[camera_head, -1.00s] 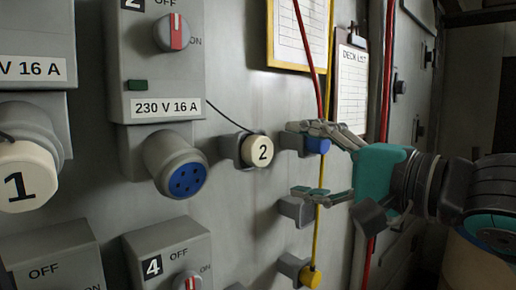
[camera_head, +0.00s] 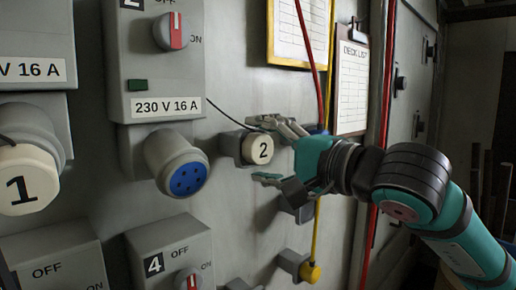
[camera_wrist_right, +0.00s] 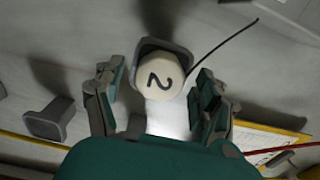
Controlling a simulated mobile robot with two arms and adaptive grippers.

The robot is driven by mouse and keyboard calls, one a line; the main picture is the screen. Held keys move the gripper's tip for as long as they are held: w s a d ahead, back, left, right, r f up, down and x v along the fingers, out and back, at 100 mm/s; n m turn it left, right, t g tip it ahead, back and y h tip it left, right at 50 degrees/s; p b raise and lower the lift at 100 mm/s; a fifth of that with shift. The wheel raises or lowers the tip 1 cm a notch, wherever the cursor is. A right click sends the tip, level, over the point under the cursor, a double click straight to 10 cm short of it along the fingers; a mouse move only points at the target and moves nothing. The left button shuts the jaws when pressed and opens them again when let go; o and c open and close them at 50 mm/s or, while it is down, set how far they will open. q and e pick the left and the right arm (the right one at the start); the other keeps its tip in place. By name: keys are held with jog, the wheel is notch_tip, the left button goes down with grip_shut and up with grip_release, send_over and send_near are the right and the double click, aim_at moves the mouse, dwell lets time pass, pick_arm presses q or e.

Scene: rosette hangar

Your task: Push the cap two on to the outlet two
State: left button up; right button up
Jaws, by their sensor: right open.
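Cap two (camera_head: 262,149), a cream round cap marked 2, sits in a grey wall holder (camera_head: 232,146). A thin black cord runs from it to the upper left. My right gripper (camera_head: 254,149) is open, with one finger above the cap and one below it in the head view. In the right wrist view the cap (camera_wrist_right: 160,76) lies between the two spread fingers, with gaps on both sides. Outlet two (camera_head: 188,180), a grey socket with a blue face and dark holes, is uncovered to the left of the cap, under the 230 V 16 A box. My left gripper is not in view.
A cream cap marked 1 (camera_head: 24,180) covers the outlet at far left. Box 4 (camera_head: 170,262) juts out below outlet two. Red and yellow hoses (camera_head: 318,222) hang right of the cap.

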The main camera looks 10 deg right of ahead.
jog(key=shift+b, duration=0.75)
dwell(0.8)
grip_shut()
dwell(0.5)
jog(key=shift+s, duration=0.1)
jog(key=shift+s+d, duration=0.15)
jog(key=shift+b+v, duration=1.05)
jog(key=shift+v, duration=1.7)
jog(key=shift+f, duration=0.1)
